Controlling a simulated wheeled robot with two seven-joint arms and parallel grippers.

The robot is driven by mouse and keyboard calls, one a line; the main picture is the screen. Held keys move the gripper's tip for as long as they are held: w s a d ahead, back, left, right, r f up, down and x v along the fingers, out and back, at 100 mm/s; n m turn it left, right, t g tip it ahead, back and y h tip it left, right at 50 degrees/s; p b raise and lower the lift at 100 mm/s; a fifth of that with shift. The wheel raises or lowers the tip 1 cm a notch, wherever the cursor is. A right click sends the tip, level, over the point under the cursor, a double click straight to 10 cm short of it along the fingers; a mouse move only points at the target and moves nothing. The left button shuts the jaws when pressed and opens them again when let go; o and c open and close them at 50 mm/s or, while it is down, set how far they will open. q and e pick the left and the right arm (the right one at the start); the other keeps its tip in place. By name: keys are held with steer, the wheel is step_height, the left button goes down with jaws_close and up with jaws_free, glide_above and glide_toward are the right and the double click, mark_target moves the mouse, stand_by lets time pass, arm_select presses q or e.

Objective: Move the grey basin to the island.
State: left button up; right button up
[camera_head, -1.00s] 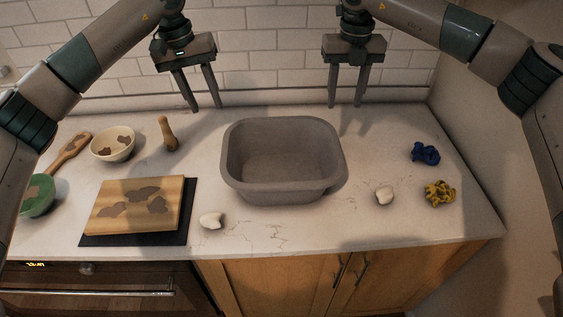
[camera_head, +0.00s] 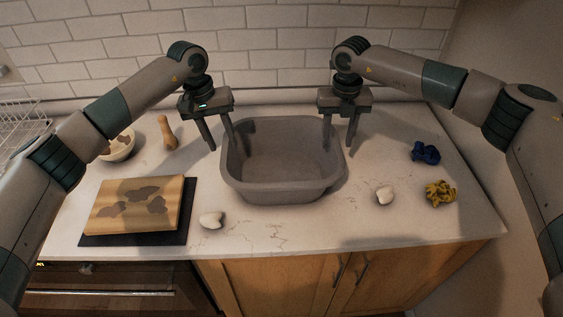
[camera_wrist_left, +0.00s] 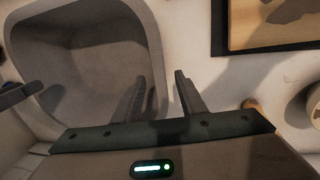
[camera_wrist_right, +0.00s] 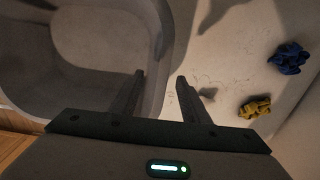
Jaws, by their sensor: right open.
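The grey basin (camera_head: 280,188) stands upright and empty on the counter, at the middle of the head view. It also shows in the left wrist view (camera_wrist_left: 85,55) and the right wrist view (camera_wrist_right: 105,40). My left gripper (camera_head: 221,143) points down at the basin's left rim, open, with one finger on the inner side and one on the outer side. My right gripper (camera_head: 339,146) is likewise open at the right rim, one finger inside and one outside. I cannot tell if any finger touches the rim. No island is clearly visible.
A wooden board (camera_head: 138,206) on a black mat (camera_head: 188,222) lies left of the basin. Blue (camera_head: 426,152) and yellow (camera_head: 440,193) clumps lie right. A wooden tool (camera_head: 167,133) and bowl (camera_head: 120,148) stand back left.

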mark_target(225, 147)
arm_select(q)
steer(key=shift+d+f, duration=0.15)
steer(key=shift+f, duration=0.8)
steer(key=shift+d+f, duration=0.15)
steer(key=shift+f, duration=0.75)
arm_select(e)
steer(key=shift+f, duration=1.85)
arm_select(q)
jaws_close()
arm_select(e)
jaws_close()
